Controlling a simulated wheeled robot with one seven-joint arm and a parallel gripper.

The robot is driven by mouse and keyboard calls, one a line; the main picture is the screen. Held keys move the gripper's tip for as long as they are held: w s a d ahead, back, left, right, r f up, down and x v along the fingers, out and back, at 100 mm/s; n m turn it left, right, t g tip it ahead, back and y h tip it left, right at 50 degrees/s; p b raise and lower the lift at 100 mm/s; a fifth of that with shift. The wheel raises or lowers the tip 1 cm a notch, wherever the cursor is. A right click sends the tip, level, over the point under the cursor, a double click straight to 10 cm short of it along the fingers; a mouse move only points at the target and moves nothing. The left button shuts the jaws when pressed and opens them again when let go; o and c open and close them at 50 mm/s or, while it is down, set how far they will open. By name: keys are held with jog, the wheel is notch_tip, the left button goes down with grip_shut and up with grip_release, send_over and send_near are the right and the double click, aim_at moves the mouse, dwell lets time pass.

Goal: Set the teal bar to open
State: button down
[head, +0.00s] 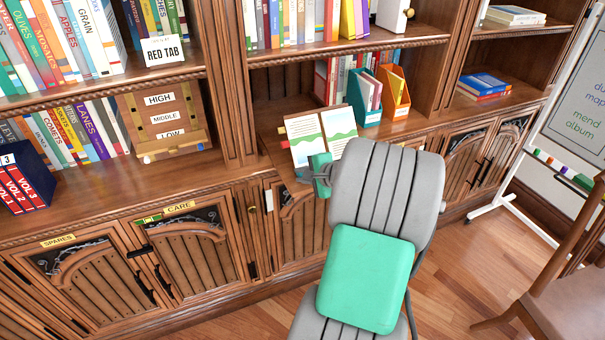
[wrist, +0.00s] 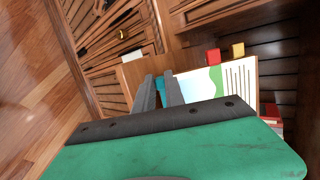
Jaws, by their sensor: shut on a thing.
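A small teal piece, which looks like the teal bar (wrist: 160,85), shows between my fingers in the wrist view. My gripper (wrist: 160,77) is shut on it. Most of the bar is hidden by the fingers and the green-topped gripper body, so its position setting cannot be read. In the head view my gripper (head: 301,180) is at the front of the shelf ledge, just below the open picture book (head: 321,137). I cannot make out the bar there, as my gripper and arm cover that spot.
The book stands close beside my fingers, with red and yellow tabs. Cabinet doors (head: 190,260) lie below the ledge. Teal (head: 368,98) and orange (head: 395,92) file holders stand right of the book. A chair (head: 560,290) is at the right; open floor lies between.

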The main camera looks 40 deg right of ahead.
jog(key=shift+f+n, duration=0.1)
jog(key=shift+n, duration=0.2)
jog(key=c, duration=1.4)
grip_release()
jog(key=shift+s, duration=0.1)
